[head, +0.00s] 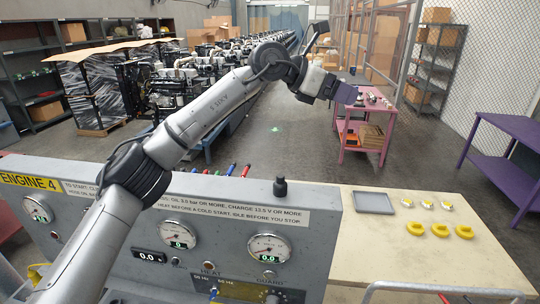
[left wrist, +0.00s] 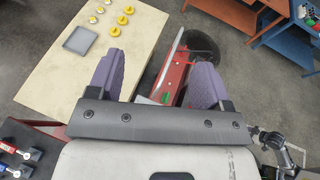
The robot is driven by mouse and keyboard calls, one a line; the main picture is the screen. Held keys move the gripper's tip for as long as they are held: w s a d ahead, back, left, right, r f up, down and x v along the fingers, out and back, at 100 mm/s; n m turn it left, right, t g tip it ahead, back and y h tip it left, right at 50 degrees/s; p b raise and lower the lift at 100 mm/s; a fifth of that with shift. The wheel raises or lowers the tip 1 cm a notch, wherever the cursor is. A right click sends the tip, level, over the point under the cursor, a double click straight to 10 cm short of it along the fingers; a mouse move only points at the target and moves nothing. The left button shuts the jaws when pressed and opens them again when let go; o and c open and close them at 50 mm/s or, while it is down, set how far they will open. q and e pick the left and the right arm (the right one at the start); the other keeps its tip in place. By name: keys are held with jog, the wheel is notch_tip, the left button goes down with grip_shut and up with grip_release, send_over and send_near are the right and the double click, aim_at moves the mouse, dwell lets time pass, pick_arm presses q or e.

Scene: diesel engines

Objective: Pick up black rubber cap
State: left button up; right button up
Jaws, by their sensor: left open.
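A small black cap-like piece (head: 280,187), which looks like the black rubber cap, stands upright on the top edge of the grey engine console (head: 330,205) in the head view. I do not make it out in the left wrist view. My left gripper (head: 345,94) is raised at the end of the outstretched arm, far above and beyond the console, well apart from the cap. In the left wrist view its purple-padded fingers (left wrist: 155,80) are spread wide with nothing between them. My right gripper is in neither view.
A beige table (head: 385,262) right of the console holds a grey tray (head: 374,202), yellow rings (head: 414,229) and small yellow-and-white parts. A pink cart (head: 372,120) stands behind, a purple table (head: 515,135) at the right. Several coloured pens stand along the console's back edge. Open floor lies between.

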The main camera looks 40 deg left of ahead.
pick_arm(q)
jog(key=s+a+f+g+y, duration=0.4)
jog(key=a+f+g+y, duration=0.1)
jog(key=a+f, duration=0.25)
jog(key=m+g+y, duration=0.2)
jog(key=g, duration=0.3)
send_near(280, 176)
jog(key=f, duration=0.7)
jog(key=shift+w+d+f, duration=0.15)
jog(key=shift+d, duration=0.2)
jog(key=f, duration=0.1)
jog(key=f+p, duration=0.2)
jog(key=shift+w+d+f, duration=0.25)
jog(key=shift+w+d, duration=0.05)
jog(key=shift+d, duration=0.05)
jog(key=shift+f, duration=0.8)
jog(key=shift+c, duration=0.4)
jog(key=shift+d, duration=0.1)
jog(key=c, duration=0.8)
jog(key=shift+r, duration=0.1)
jog(key=shift+c, duration=0.2)
